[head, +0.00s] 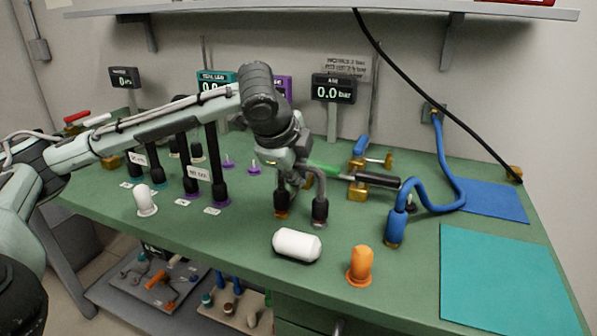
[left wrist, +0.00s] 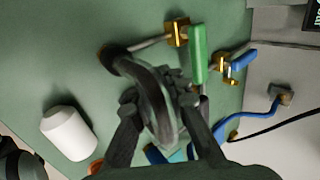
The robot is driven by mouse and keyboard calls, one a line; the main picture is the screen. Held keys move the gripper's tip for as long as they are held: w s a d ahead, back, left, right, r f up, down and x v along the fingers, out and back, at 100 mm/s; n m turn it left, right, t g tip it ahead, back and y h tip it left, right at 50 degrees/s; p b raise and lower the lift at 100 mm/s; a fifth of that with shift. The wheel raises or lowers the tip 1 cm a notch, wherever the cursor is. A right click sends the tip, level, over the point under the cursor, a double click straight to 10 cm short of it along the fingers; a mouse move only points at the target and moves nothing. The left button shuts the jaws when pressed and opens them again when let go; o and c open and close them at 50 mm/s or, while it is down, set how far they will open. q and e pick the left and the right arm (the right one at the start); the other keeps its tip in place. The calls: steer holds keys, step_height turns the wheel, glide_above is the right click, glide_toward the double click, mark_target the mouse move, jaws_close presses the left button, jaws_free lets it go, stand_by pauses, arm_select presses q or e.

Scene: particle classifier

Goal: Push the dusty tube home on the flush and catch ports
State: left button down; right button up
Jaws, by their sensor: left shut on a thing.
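The dusty tube appears to be the grey, bent tube (head: 320,184) with dark end cuffs, standing near the middle of the bench. My left gripper (head: 291,176) comes down over it from above. It is shut on the tube, which also shows between the fingers in the left wrist view (left wrist: 160,112). One cuff (head: 281,204) stands over a brass-coloured fitting, the other cuff (head: 319,209) over a greyish base. I cannot tell how far either cuff sits on its port. My right gripper is not in view.
A green-handled valve (head: 323,168) and a black cylinder (head: 377,180) lie just behind and right. A blue hose (head: 397,218) stands right. A white cylinder (head: 297,245) and an orange cap (head: 360,264) are in front. Black upright tubes (head: 217,165) stand left. The teal mat (head: 500,280) is bare.

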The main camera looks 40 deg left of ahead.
arm_select(q)
steer(key=shift+f, duration=0.5)
steer(key=c, duration=1.4)
jaws_free()
steer(key=v, duration=1.2)
